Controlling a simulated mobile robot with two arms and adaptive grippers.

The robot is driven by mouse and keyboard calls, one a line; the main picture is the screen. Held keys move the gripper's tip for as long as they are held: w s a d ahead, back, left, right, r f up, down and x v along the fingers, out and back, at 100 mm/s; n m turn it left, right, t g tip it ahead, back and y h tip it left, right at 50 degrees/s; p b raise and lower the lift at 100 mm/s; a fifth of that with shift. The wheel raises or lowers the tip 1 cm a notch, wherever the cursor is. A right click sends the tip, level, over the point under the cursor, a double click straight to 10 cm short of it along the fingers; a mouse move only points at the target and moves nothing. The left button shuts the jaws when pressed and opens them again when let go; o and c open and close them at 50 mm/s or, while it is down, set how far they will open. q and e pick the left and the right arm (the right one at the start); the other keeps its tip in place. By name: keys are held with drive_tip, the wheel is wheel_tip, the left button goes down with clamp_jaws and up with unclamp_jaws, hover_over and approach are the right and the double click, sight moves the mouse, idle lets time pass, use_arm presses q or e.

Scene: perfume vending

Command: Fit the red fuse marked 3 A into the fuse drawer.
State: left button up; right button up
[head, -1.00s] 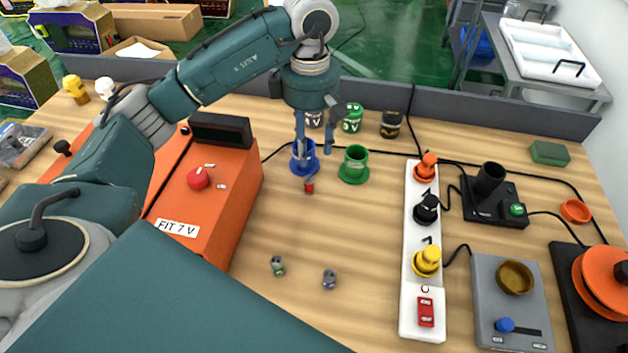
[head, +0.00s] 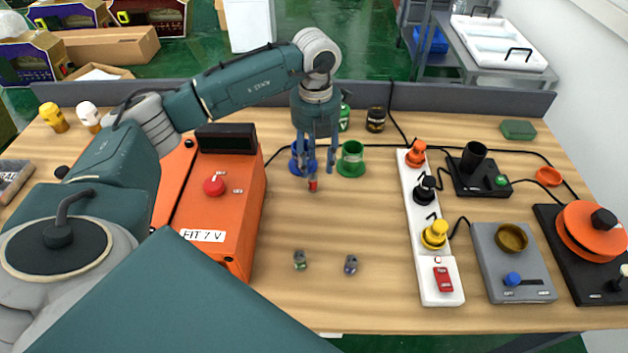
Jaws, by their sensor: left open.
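The red fuse (head: 313,186) stands small and upright on the wooden table, in front of the blue cup-like holder; its marking is too small to read. My left gripper (head: 315,174) points down with its fingers spread just above and around the top of the red fuse; contact is hard to make out. The orange unit (head: 222,218) labelled FIT 7 V stands to the left. I cannot make out the fuse drawer. My right gripper is out of view.
A blue holder (head: 296,163) and a green holder (head: 351,161) stand close behind the gripper. A white power strip (head: 418,222) with plugs, a grey device (head: 514,276) and black cables occupy the right. The table's front middle is mostly clear.

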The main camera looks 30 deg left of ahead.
sight(312, 176)
use_arm(q)
drive_tip(key=shift+s+f, duration=0.15)
drive_tip(key=shift+f, duration=0.4)
drive_tip(key=f, duration=0.1)
drive_tip(key=f+p, duration=0.1)
drive_tip(key=f, duration=0.1)
drive_tip(key=f+p, duration=0.1)
drive_tip(key=shift+s+a+f, duration=0.15)
drive_tip(key=shift+s+f, duration=0.1)
drive_tip(key=shift+f, duration=0.15)
clamp_jaws()
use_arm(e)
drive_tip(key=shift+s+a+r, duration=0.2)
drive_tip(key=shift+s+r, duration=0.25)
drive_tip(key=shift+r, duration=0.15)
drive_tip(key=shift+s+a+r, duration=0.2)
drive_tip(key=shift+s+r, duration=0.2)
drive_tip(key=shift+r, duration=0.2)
